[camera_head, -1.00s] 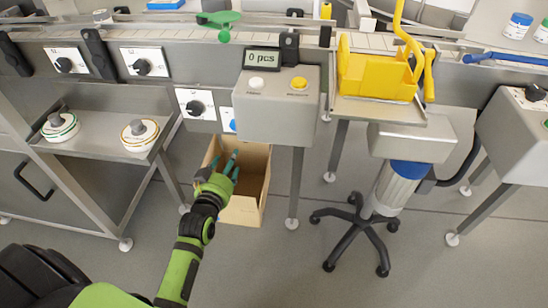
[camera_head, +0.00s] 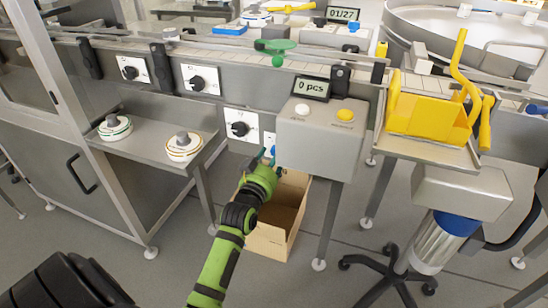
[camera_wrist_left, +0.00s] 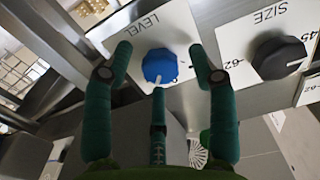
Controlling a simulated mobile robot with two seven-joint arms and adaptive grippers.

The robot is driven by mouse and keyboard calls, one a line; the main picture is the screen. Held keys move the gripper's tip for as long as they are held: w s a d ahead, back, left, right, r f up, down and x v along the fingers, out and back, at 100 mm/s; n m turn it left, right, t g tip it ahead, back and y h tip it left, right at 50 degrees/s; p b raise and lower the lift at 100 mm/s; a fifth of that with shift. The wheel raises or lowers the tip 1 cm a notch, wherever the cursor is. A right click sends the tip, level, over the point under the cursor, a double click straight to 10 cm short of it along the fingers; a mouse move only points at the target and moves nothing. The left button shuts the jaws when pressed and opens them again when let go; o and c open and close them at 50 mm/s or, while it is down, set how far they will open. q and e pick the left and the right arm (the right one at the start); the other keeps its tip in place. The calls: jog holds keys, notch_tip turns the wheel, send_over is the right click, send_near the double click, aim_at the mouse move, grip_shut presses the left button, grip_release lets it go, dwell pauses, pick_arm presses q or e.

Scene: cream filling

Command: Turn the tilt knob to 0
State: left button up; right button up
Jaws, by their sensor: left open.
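No label that I can read says tilt. In the left wrist view, a blue knob (camera_wrist_left: 160,66) sits on a white plate marked LEVEL, with a white mark at its lower edge. My left gripper (camera_wrist_left: 160,52) is open, with green fingers on both sides of the blue knob and one below it; I cannot tell if they touch. A black knob (camera_wrist_left: 279,57) on a plate marked SIZE is to the right. In the head view, my left gripper (camera_head: 268,160) is at the lower panel, partly hiding the blue knob, beside a black knob (camera_head: 239,129). My right gripper is not in view.
Two more black knobs (camera_head: 130,73) (camera_head: 197,83) are on the upper left panel. A grey box (camera_head: 318,137) with a "0 pcs" display stands right of the gripper. An open cardboard box (camera_head: 277,228) is on the floor below. A shelf (camera_head: 150,142) holds two white round parts.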

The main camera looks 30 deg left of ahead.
pick_arm(q)
jog(key=c, duration=1.1)
jog(key=shift+c, duration=0.2)
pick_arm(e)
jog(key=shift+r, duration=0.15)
pick_arm(q)
jog(key=shift+d+n+p, duration=0.15)
jog(key=shift+n+p, duration=3.1)
jog(key=shift+n, duration=0.75)
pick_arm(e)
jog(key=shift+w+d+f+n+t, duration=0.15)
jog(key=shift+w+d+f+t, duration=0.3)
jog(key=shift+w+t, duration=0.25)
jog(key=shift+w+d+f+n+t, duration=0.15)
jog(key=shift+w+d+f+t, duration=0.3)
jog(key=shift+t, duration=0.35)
pick_arm(q)
jog(key=shift+f, duration=0.1)
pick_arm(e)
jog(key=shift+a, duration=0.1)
